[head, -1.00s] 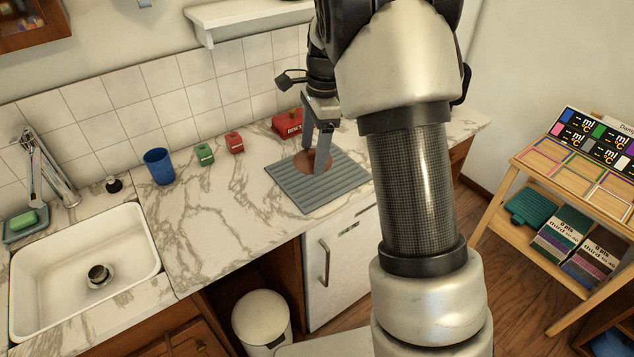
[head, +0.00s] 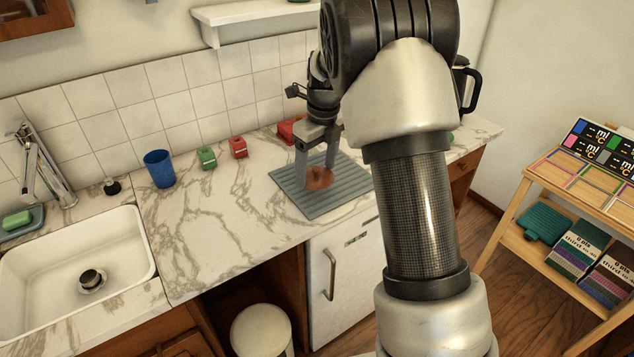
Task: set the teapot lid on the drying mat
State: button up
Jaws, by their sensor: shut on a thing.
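The teapot lid (head: 319,179) is a small, round, reddish-brown piece, seen in the head view between the fingers of my gripper (head: 316,177). My gripper points down and is shut on the lid. The drying mat (head: 338,198) is a grey-blue ribbed rectangle on the marble counter. The lid is over the mat's left-middle part; I cannot tell whether it touches the mat. The fingers and my arm hide part of the lid and the mat's right edge.
A red box (head: 288,131) stands behind the mat, partly hidden by my gripper. A red canister (head: 238,147), a green canister (head: 207,158) and a blue cup (head: 159,168) stand to the left. The sink (head: 140,262) is farther left. Open counter (head: 225,215) lies between.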

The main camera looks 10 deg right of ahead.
aim_at(317, 173)
jog(key=shift+f+b, duration=0.35)
jog(key=shift+f, duration=1.85)
jog(key=shift+f, duration=0.1)
jog(key=o, duration=1)
jog(key=shift+o, duration=0.2)
